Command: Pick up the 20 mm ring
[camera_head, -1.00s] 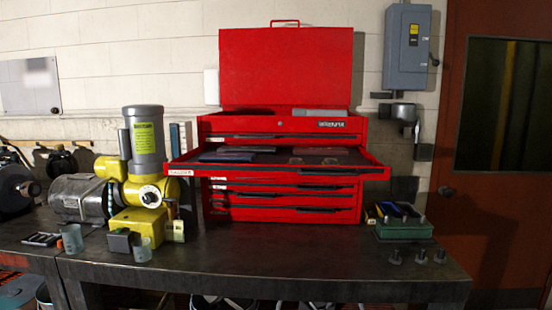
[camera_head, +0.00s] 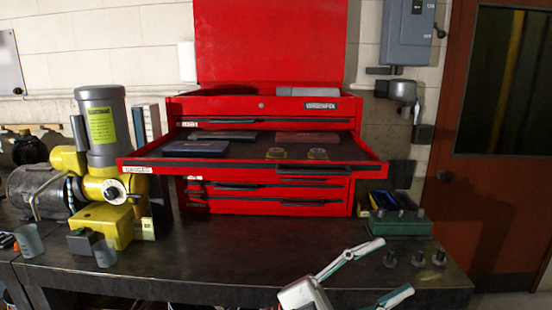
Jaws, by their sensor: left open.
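Two small brassy round pieces, which look like rings, lie side by side in the open drawer: a left ring (camera_head: 277,153) and a right ring (camera_head: 317,154). I cannot read a size on either, so I cannot tell which is the 20 mm ring. The open drawer (camera_head: 230,172) of the red tool chest has a label on its front. My left gripper (camera_head: 396,265) is open at the bottom of the view, with its two fingers spread over the front of the bench. It is well below and in front of the drawer, apart from the rings. My right gripper is not in view.
Flat dark cases (camera_head: 195,146) lie in the drawer's left part. A green block (camera_head: 400,224) with pegs stands on the dark bench (camera_head: 215,255), behind several small grey plugs (camera_head: 418,258). A yellow and grey machine (camera_head: 100,160) stands at left. The bench middle is clear.

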